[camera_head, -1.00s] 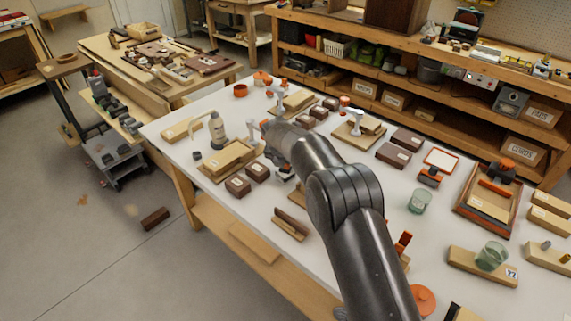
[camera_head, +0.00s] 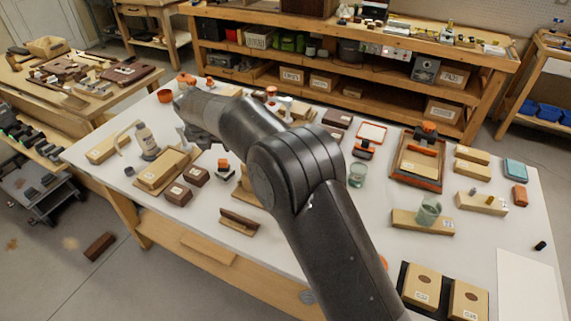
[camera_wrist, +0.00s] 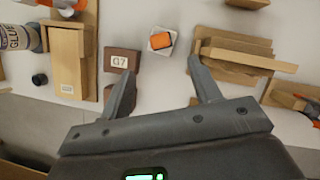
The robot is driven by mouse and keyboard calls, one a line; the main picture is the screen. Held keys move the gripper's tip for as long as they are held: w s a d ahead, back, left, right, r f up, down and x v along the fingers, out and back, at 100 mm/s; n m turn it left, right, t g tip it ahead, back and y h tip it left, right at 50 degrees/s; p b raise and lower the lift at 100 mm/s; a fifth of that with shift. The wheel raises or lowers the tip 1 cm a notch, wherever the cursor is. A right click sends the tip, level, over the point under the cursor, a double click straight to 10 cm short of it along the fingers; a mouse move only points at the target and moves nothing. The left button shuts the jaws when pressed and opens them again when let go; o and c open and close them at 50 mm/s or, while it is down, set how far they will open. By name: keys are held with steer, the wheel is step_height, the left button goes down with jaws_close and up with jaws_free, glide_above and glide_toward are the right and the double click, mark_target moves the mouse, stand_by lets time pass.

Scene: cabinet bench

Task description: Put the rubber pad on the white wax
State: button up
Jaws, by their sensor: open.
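I cannot tell for sure which things are the rubber pad and the white wax. A small whitish block with an orange piece on top (camera_wrist: 160,41) lies on the bench, ahead of my fingertips in the wrist view; it also shows in the head view (camera_head: 223,165). At the right end of the bench lie a teal block (camera_head: 515,170) and an orange-brown block (camera_head: 520,195). My gripper (camera_wrist: 161,70) is open and empty, its fingers apart above the bench; it also shows in the head view (camera_head: 190,132), partly hidden by my arm.
A brown block marked G7 (camera_wrist: 122,60) is beside the left finger. Stacked wooden boards (camera_wrist: 245,55) are close to the right finger. Glass beakers (camera_head: 429,210) and a framed tray (camera_head: 416,160) occupy the right. A white sheet (camera_head: 525,290) lies front right.

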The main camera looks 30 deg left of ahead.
steer(key=w+d+r+m, duration=0.5)
steer(key=d+r, duration=0.3)
steer(key=d, duration=0.3)
steer(key=d+r+m, duration=0.4)
steer(key=d, duration=0.5)
steer(key=d+r+m+h, duration=0.1)
steer(key=d+r+m, duration=0.35)
steer(key=d, duration=0.45)
steer(key=d+r+m, duration=0.3)
steer(key=d+m, duration=0.2)
steer(key=d, duration=0.5)
steer(key=s+d+r+m+t, duration=0.1)
steer(key=s+d+m, duration=0.4)
steer(key=d, duration=0.4)
steer(key=s+d+m, duration=0.5)
steer(key=d+m, duration=0.1)
steer(key=d, duration=0.3)
steer(key=s+d+f+m, duration=0.2)
steer(key=s+d+m, duration=0.2)
steer(key=s, duration=0.3)
steer(key=s+d+f+m, duration=0.3)
steer(key=s+d+m, duration=0.2)
steer(key=s+m, duration=0.1)
steer(key=shift+s+m+h, duration=0.4)
steer(key=shift+m, duration=0.05)
steer(key=shift+d+f, duration=0.1)
